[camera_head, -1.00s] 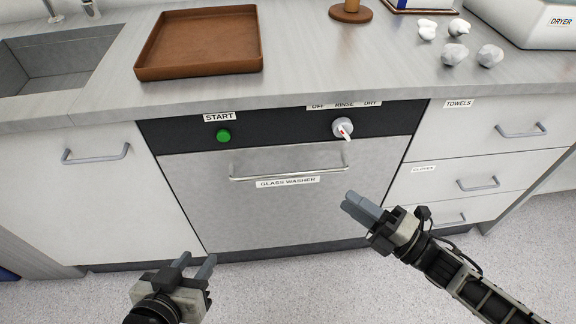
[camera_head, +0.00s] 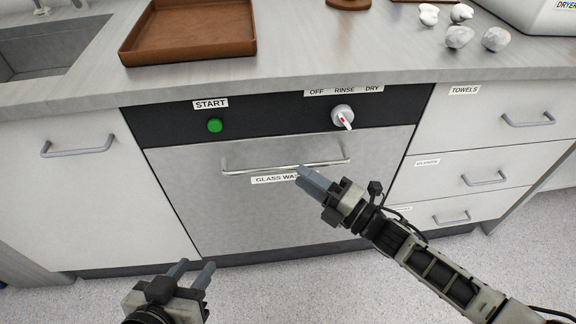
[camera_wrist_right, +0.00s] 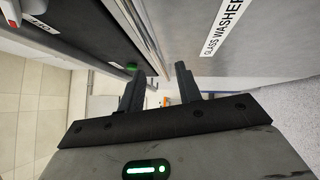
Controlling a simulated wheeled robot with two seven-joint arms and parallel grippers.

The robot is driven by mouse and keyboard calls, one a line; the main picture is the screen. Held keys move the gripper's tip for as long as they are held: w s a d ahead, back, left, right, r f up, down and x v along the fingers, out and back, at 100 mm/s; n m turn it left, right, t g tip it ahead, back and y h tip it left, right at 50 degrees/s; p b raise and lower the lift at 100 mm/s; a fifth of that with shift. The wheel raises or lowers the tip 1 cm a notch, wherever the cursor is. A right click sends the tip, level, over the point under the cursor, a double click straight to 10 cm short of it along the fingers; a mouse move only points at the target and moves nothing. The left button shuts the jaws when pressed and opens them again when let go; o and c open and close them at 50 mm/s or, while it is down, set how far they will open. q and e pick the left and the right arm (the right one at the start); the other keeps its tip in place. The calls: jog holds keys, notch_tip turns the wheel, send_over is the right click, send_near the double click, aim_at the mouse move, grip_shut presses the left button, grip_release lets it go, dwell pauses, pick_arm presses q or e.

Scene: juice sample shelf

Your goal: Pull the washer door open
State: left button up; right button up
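The washer door (camera_head: 240,215) is a grey steel panel and stands shut, labelled GLASS WASHER. Its bar handle (camera_head: 250,168) runs across the top of the door. My right gripper (camera_head: 304,176) is at the handle's right half, with its fingers covering part of the label. In the right wrist view the right gripper (camera_wrist_right: 161,78) has its fingers apart, and the handle (camera_wrist_right: 143,35) runs toward the gap between them. I cannot tell whether the bar lies between the fingers. My left gripper (camera_head: 195,267) is open and empty, low in front of the washer's left side.
Above the door are a green start button (camera_head: 215,125) and a dial (camera_head: 343,116). A brown tray (camera_head: 190,48) and several white stones (camera_head: 460,37) lie on the counter (camera_head: 300,75). Drawers (camera_head: 485,135) stand to the right. The floor in front is clear.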

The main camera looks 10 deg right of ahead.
aim_at(288, 168)
jog(key=x, duration=0.5)
jog(key=shift+w+a, duration=0.1)
jog(key=shift+w, duration=0.05)
grip_shut()
